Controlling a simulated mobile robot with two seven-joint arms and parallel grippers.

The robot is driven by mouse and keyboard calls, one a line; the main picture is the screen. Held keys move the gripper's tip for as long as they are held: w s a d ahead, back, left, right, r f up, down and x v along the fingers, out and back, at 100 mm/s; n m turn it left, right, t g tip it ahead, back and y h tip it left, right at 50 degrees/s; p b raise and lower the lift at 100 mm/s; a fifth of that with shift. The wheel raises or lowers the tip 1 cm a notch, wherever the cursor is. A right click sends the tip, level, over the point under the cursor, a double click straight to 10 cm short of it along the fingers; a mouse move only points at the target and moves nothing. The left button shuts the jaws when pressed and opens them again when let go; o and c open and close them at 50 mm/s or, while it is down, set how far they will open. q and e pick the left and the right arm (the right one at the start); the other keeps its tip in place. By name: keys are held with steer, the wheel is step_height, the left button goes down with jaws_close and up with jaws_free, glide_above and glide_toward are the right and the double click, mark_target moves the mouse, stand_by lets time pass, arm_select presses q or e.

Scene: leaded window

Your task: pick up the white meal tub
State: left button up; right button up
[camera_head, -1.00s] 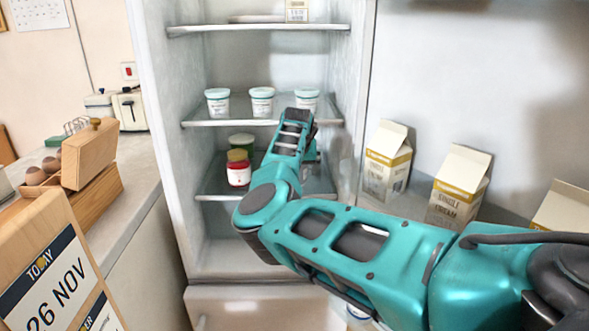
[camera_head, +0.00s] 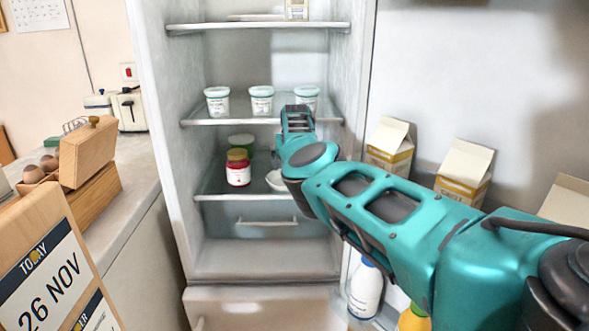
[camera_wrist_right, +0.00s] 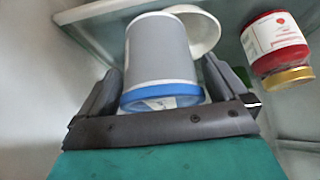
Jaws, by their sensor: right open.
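A white tub with a blue lid (camera_wrist_right: 160,50) sits between the two fingers of my right gripper (camera_wrist_right: 163,68) in the right wrist view. The fingers are apart on either side of it; contact cannot be made out. In the head view my right gripper (camera_head: 297,112) is inside the fridge, overlapping the right end of the middle shelf, and the blue-lidded tub is not visible there. My left gripper is out of view.
A red jar (camera_head: 238,170) and a white bowl (camera_head: 274,181) are on the lower shelf (camera_head: 225,196); both also show in the right wrist view. Cartons (camera_head: 464,170) and a white bottle (camera_head: 365,290) stand in the fridge door. Fridge walls and shelves close in the arm.

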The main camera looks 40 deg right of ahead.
steer(key=shift+c, duration=0.3)
steer(key=c, duration=0.9)
steer(key=shift+c, duration=1.1)
steer(key=shift+r, duration=0.15)
steer(key=shift+r, duration=0.15)
steer(key=shift+s+a+r, duration=0.1)
steer(key=shift+s+a, duration=0.2)
steer(key=shift+s+a+p, duration=0.65)
steer(key=shift+s, duration=0.15)
steer(key=s+a, duration=0.9)
steer(key=s, duration=0.2)
steer(key=shift+s+a+p, duration=0.3)
steer(key=shift+p, duration=0.15)
